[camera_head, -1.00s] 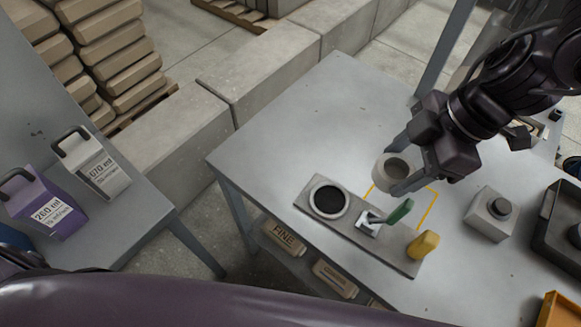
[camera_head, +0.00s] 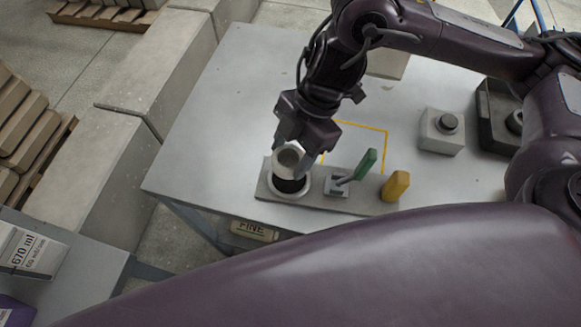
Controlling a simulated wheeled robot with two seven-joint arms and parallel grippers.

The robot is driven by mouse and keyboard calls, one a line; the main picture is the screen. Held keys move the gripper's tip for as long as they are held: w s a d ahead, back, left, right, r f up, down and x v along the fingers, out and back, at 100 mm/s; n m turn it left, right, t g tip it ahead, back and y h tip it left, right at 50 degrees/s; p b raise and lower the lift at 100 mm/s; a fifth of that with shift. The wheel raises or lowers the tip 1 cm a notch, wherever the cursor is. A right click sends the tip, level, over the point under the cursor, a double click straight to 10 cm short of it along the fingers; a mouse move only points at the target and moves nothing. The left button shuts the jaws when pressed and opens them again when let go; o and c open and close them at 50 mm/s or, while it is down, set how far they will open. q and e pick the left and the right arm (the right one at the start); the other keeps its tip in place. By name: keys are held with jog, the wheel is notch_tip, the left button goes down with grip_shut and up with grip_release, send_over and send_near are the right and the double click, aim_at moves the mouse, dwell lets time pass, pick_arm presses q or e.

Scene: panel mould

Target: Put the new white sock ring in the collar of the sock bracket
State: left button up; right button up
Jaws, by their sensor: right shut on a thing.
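The white sock ring (camera_head: 288,157) is in my right gripper (camera_head: 296,158), which is shut on it. The ring is directly over the far part of the collar (camera_head: 291,187) of the sock bracket (camera_head: 362,204). The collar is a pale round rim with a dark inside, at the left end of the grey bracket plate. Whether the ring touches the collar I cannot tell. My left gripper is not in view.
The bracket lies near the front edge of the grey table (camera_head: 225,110). A yellow outline (camera_head: 360,125) is marked behind it. A grey box with a dark knob (camera_head: 442,130) stands to the right. A white carton (camera_head: 30,252) is at lower left. The table's left part is clear.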

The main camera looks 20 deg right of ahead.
aim_at(301, 150)
jog(key=shift+d+f+b, duration=0.1)
jog(key=shift+f+b, duration=0.45)
jog(key=shift+f, duration=2.6)
jog(key=shift+s+f, duration=0.1)
jog(key=shift+f, duration=0.05)
jog(key=o, duration=0.7)
jog(key=shift+p+v, duration=0.6)
jog(key=shift+v, duration=3.3)
